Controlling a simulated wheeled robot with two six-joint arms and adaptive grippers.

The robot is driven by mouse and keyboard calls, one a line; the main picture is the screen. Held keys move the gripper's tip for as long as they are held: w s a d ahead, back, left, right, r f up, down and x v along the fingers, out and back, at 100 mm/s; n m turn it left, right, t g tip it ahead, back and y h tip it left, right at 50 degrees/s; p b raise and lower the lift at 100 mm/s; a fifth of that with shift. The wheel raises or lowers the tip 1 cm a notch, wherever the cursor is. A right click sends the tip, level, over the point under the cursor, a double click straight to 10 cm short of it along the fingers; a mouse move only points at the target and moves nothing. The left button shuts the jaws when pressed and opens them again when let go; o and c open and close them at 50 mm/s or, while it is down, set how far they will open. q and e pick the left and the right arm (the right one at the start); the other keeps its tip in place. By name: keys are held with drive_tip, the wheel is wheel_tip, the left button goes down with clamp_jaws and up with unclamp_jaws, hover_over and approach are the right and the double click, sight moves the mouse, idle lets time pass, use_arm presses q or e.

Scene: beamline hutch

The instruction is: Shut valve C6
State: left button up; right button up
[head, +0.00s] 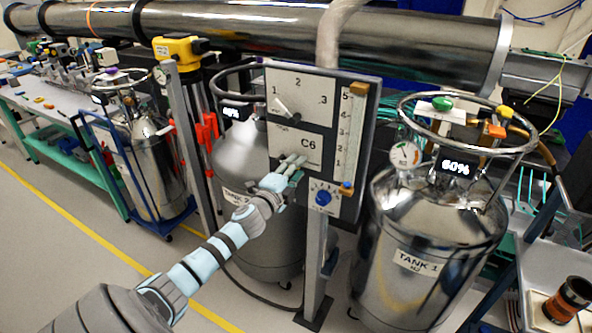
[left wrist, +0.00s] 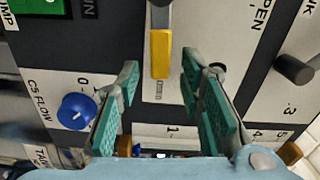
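The grey panel (head: 342,140) stands on a post, and a plate on it is lettered C6 (head: 308,145). My left gripper (head: 291,164) is at the lower part of that plate and covers what is behind it in the head view. In the left wrist view a lever with a yellow end (left wrist: 160,54) shows between the two green-padded fingers of this gripper (left wrist: 160,78). The fingers are apart, with a gap on each side of the lever. Whether the lever is valve C6's handle cannot be read there. My right gripper is not in view.
A blue knob (head: 323,197) lettered C5 FLOW in the wrist view (left wrist: 77,111) sits below the plate. A black knob (left wrist: 294,69) is at the right in the wrist view. Tank 1 (head: 430,245) stands right of the panel, another tank (head: 257,220) behind it.

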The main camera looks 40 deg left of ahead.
use_arm(q)
drive_tip(key=v, duration=1.2)
